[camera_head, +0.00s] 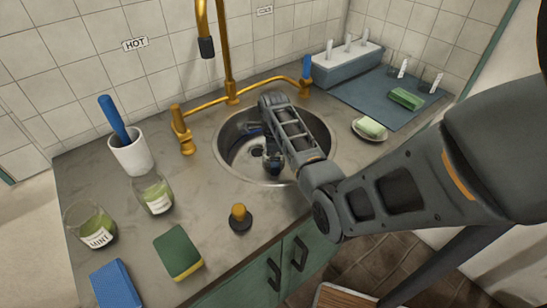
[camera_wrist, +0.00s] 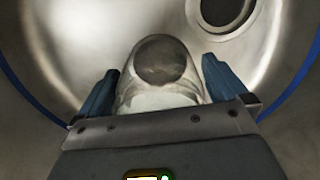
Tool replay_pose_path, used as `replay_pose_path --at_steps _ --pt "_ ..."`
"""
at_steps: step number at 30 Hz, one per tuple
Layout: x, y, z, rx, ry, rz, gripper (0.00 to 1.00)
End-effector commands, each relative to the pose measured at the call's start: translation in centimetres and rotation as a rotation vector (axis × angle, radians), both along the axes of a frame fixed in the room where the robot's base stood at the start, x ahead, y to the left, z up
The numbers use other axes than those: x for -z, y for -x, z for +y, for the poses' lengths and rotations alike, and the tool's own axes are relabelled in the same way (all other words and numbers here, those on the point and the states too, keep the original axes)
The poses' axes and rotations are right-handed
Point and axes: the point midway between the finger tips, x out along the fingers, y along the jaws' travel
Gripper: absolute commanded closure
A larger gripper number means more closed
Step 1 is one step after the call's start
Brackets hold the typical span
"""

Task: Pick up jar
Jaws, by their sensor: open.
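My gripper (camera_head: 261,143) reaches down into the round steel sink (camera_head: 318,128). In the wrist view, my gripper (camera_wrist: 159,78) has its two blue fingers apart, one on each side of a clear glass jar (camera_wrist: 160,95) with a dark round end. Whether the fingers touch it cannot be told. The jar's lower part is hidden behind the gripper body, and I cannot make it out in the head view. Two other glass jars with green contents stand on the counter at the left: one labelled MINT (camera_head: 92,226) and a smaller one (camera_head: 154,194).
A gold faucet (camera_head: 230,86) rises behind the sink, with a handle (camera_head: 182,132) on its left. A soap dish (camera_head: 369,130) sits right.

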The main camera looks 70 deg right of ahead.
Motion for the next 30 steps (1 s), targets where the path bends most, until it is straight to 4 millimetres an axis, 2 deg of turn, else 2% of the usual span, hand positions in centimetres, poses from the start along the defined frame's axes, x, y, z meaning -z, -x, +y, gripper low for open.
replay_pose_path --at_steps 3,27,30 --pt "-0.01 -0.01 0.0 0.0 0.0 0.0 0.01" --pt "-0.13 -0.05 -0.02 0.0 0.0 -0.001 0.78" --pt "-0.13 -0.06 -0.03 0.0 0.0 -0.001 0.79"
